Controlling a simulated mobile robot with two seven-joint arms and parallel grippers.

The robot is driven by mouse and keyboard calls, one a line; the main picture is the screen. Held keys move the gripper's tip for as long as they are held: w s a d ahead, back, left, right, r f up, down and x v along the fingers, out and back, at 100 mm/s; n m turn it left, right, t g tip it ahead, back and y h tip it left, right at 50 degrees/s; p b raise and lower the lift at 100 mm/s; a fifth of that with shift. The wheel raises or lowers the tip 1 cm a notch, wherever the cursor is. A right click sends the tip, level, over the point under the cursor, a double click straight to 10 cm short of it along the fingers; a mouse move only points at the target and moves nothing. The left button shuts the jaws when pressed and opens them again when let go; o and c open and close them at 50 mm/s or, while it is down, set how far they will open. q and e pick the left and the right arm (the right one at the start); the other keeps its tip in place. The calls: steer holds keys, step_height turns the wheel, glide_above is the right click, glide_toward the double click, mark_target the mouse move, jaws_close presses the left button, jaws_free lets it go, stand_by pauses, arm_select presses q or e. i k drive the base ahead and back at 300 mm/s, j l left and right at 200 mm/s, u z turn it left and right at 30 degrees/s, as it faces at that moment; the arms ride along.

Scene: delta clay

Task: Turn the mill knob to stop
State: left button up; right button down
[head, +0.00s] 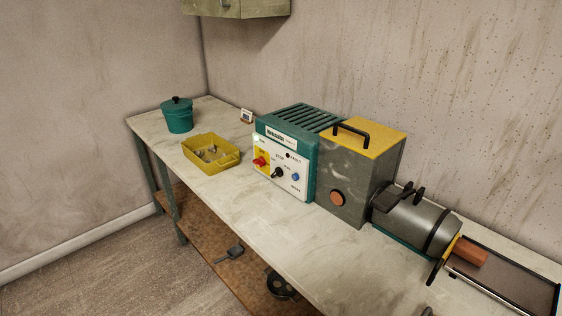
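A machine with a teal and white control box (304,162) stands on the worktop. Its front panel carries a black knob (278,173) with a STOP label above it and what looks like RUN to its upper right. The exact direction of the knob's pointer is too small to tell. A red knob (260,161) on a yellow plate is to its left, and a blue button (295,177) is to its right, above a RESET label. A small dark FAULT lamp (288,155) sits above. Neither of my grippers is in view.
The grey housing (350,170) with a yellow lid and barrel (425,222) extend right to a tray (510,275) with an orange-brown block (470,252). A yellow bin (225,162) and teal pot (177,115) stand left. The worktop (240,200) before the panel is clear.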

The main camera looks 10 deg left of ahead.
mark_target(279, 172)
steer(key=i+j+z, duration=0.1)
steer(key=j, duration=0.65)
steer(key=i+j+z, duration=0.15)
steer(key=j, duration=0.6)
steer(key=i+j+z, duration=0.1)
steer(key=i+j, duration=0.15)
steer(key=j, duration=0.55)
steer(key=i+j+z, duration=0.15)
steer(key=j, duration=0.65)
steer(key=j+z, duration=0.1)
steer(key=j, duration=0.7)
